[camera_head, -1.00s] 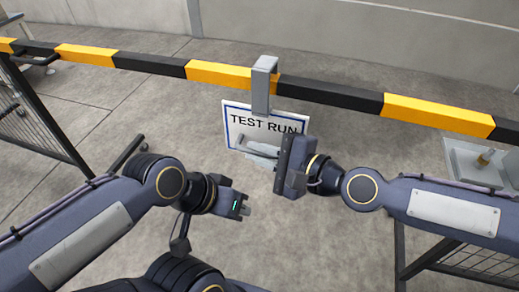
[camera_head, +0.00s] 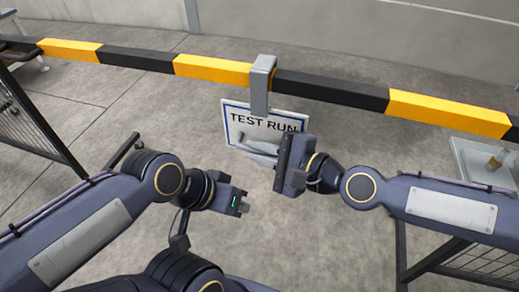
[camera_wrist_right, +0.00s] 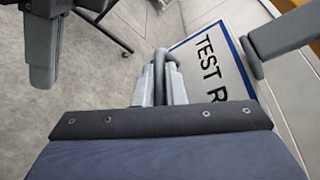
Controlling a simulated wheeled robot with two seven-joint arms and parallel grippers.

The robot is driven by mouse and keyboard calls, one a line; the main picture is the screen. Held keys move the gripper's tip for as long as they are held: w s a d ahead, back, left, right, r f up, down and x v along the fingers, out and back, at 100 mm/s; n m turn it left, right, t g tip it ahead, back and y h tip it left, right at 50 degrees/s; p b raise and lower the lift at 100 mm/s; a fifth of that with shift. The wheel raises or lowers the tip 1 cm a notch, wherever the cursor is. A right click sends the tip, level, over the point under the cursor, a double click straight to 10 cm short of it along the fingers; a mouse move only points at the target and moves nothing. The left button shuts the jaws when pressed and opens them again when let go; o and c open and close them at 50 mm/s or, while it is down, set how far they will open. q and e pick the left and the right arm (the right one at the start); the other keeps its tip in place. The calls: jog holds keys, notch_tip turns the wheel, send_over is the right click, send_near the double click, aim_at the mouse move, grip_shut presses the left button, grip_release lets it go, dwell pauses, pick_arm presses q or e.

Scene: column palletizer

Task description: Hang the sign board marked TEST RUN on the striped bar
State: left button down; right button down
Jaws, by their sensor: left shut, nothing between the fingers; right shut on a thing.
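The sign board (camera_head: 236,123), white with a blue border and the words TEST RUN, is below the striped bar (camera_head: 215,68). A grey hook bracket (camera_head: 262,80) reaches over the bar and down in front of the sign's top edge. My right gripper (camera_head: 262,152) is in front of the sign and hides its lower right part. In the right wrist view its fingers (camera_wrist_right: 160,88) are shut on a dark rounded handle (camera_wrist_right: 162,58) beside the board (camera_wrist_right: 212,65). My left gripper (camera_head: 243,206) is shut and empty, below and left of the sign, apart from it.
A grey tray (camera_head: 470,152) with a small brass-coloured piece (camera_head: 495,161) stands at the right below the bar. Dark mesh frames stand at the left (camera_head: 38,125) and lower right (camera_head: 470,260). A grey wall (camera_head: 350,30) runs behind. The floor around the sign is clear.

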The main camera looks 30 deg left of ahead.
jog(key=c, duration=1.4)
grip_release()
